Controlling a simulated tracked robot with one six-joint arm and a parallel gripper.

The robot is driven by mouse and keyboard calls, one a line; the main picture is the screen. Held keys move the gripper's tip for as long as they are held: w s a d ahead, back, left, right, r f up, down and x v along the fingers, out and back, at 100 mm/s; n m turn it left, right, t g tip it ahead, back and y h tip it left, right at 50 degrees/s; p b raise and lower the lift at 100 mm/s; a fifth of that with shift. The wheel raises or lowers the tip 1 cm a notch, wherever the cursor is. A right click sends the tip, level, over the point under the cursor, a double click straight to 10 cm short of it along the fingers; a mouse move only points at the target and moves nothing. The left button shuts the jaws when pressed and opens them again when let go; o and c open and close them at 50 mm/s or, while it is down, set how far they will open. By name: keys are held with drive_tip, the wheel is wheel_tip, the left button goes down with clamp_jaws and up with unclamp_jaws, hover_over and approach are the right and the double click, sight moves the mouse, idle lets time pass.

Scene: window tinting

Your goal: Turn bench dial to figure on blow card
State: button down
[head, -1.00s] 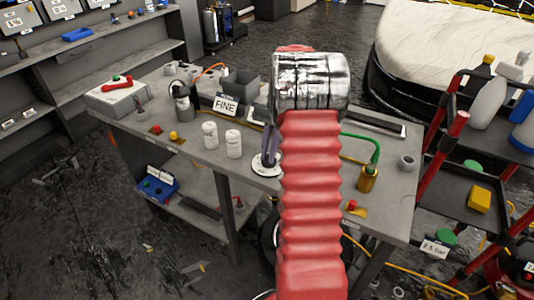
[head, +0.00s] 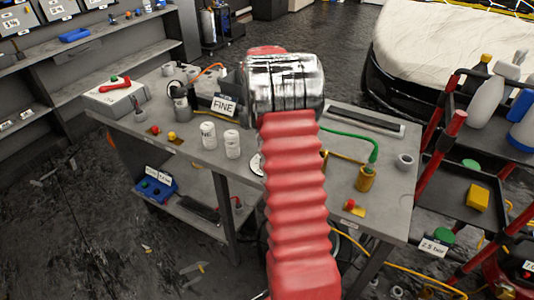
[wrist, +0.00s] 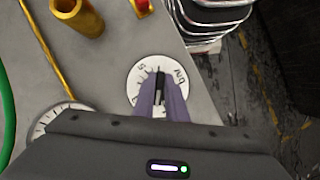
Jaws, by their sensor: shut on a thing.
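A white bench dial (wrist: 138,78) with dark marks and figures lies near the bench edge in the wrist view. My gripper (wrist: 160,88) has two purple fingers shut on its thin black knob, which points up the picture, slightly left. The fingers and palm hide the dial's lower part. A second marked white dial (wrist: 50,117) is partly hidden at lower left. In the head view my arm hides the gripper, and a sliver of a white disc (head: 257,165) shows beside it; I cannot tell which dial this is. A card reading "2.5 bar" (head: 433,248) is at right.
The grey bench (head: 330,195) also bears a brass fitting (head: 366,178) with a green hose, two white bottles (head: 232,144) and a "FINE" card (head: 224,106). A red-framed cart (head: 440,180) stands close on the right. Yellow hose lies on the floor.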

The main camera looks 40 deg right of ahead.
drive_tip(key=shift+d+n, duration=0.2)
drive_tip(key=shift+n, duration=0.3)
drive_tip(key=shift+h, duration=0.3)
drive_tip(key=c, duration=1.8)
unclamp_jaws()
drive_tip(key=shift+a, duration=0.1)
drive_tip(key=v, duration=1.3)
drive_tip(key=shift+w+r, duration=0.2)
drive_tip(key=shift+r, duration=0.15)
